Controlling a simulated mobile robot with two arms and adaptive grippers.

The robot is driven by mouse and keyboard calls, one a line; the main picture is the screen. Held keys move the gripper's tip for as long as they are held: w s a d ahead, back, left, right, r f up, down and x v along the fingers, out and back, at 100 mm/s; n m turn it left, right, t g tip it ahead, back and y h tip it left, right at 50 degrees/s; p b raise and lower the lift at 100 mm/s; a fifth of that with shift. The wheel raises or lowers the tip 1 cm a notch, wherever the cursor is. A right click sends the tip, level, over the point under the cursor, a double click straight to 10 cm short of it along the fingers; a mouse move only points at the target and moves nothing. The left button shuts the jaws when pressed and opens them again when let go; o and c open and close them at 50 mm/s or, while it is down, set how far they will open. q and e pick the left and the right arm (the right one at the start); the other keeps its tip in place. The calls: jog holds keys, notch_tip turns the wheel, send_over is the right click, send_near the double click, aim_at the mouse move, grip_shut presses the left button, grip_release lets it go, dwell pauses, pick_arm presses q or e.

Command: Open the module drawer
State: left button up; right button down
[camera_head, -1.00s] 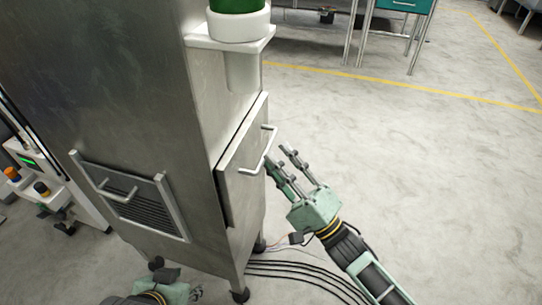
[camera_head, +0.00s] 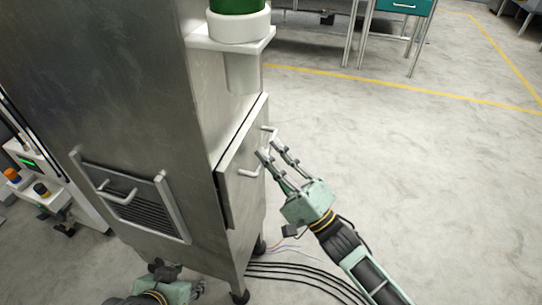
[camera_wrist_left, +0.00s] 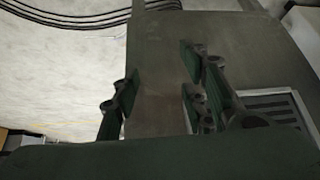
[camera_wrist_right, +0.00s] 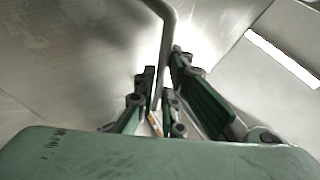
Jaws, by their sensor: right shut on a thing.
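The metal cabinet's module drawer (camera_head: 235,168) is a flat grey front on its right face, with a dark gap along its left edge. Its bar handle (camera_head: 250,172) is partly hidden by my right gripper (camera_head: 268,151). The right wrist view shows the bent handle (camera_wrist_right: 168,28) running down between the fingers of my right gripper (camera_wrist_right: 162,72), which is shut on it. My left gripper (camera_head: 180,279) is low by the cabinet's base, away from the drawer. In the left wrist view its fingers (camera_wrist_left: 160,78) are apart with nothing between them.
A louvred panel (camera_head: 138,213) with its own handle is on the cabinet's left face. A white bracket (camera_head: 240,42) holding a green-topped container juts out above the drawer. Black cables (camera_head: 300,270) lie on the floor. The floor to the right is clear.

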pick_arm(q)
jog(key=shift+s, duration=0.1)
pick_arm(e)
jog(key=shift+d+f, duration=0.1)
pick_arm(q)
jog(key=s+a+g+p, duration=0.2)
jog(key=s+g+p, duration=0.1)
jog(key=s, duration=0.3)
jog(key=p+x, duration=0.1)
jog(key=x, duration=0.5)
jog(key=shift+s+y+p, duration=0.2)
jog(key=shift+y+p, duration=0.2)
pick_arm(e)
jog(key=s+d, duration=0.4)
jog(key=d, duration=0.8)
jog(key=s+d, duration=0.4)
jog(key=d, duration=0.9)
jog(key=shift+s, duration=0.15)
pick_arm(q)
jog(key=shift+f, duration=0.1)
pick_arm(e)
jog(key=c, duration=1.9)
grip_release()
jog(key=shift+o, duration=0.2)
